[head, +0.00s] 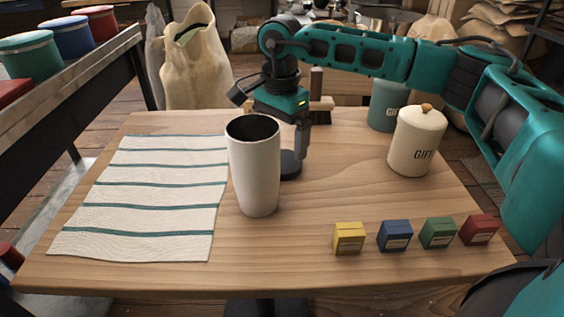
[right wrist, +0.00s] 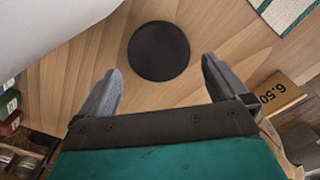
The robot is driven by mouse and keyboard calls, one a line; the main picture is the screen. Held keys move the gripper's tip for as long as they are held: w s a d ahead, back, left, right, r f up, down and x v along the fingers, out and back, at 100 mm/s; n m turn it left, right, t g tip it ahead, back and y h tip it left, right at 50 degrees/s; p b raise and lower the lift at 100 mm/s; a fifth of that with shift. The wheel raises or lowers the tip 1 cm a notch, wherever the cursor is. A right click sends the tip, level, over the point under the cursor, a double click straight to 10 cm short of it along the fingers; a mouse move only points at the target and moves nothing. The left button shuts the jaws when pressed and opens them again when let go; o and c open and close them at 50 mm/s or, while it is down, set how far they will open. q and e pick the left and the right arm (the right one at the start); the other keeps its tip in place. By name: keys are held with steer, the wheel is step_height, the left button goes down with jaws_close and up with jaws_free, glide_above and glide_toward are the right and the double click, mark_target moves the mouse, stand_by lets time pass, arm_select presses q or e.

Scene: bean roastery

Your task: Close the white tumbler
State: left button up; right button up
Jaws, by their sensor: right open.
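The white tumbler (head: 255,170) stands upright on the wooden table, its top open with a dark inside. Its white side also fills the upper left of the right wrist view (right wrist: 45,32). A round black lid (head: 290,167) lies flat on the table behind and right of the tumbler, partly hidden by it. It shows whole in the right wrist view (right wrist: 158,51). My right gripper (head: 300,142) is behind the tumbler, pointing down over the lid. In the wrist view its two fingers (right wrist: 160,70) are apart and empty, with the lid between and beyond their tips. My left gripper is not in view.
A striped cloth (head: 150,195) covers the table's left. Small yellow (head: 348,238), blue (head: 394,236), green (head: 437,232) and red (head: 478,230) boxes line the front right. A cream canister (head: 416,142) and a teal canister (head: 385,105) stand back right. The front middle is clear.

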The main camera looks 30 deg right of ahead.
mark_target(282, 161)
step_height(282, 161, down, 4)
steer(key=shift+s+d+f+b, duration=0.1)
steer(key=shift+b, duration=0.55)
steer(key=shift+f, duration=0.25)
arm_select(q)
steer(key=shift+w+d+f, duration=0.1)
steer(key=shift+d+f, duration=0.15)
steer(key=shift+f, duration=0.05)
arm_select(e)
steer(key=c, duration=0.7)
arm_select(q)
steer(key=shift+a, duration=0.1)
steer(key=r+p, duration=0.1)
steer(key=p, duration=0.1)
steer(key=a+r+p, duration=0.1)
steer(key=p, duration=0.2)
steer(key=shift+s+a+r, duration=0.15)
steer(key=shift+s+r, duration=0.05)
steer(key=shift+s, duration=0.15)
arm_select(e)
step_height(282, 161, up, 20)
steer(key=shift+r, duration=0.1)
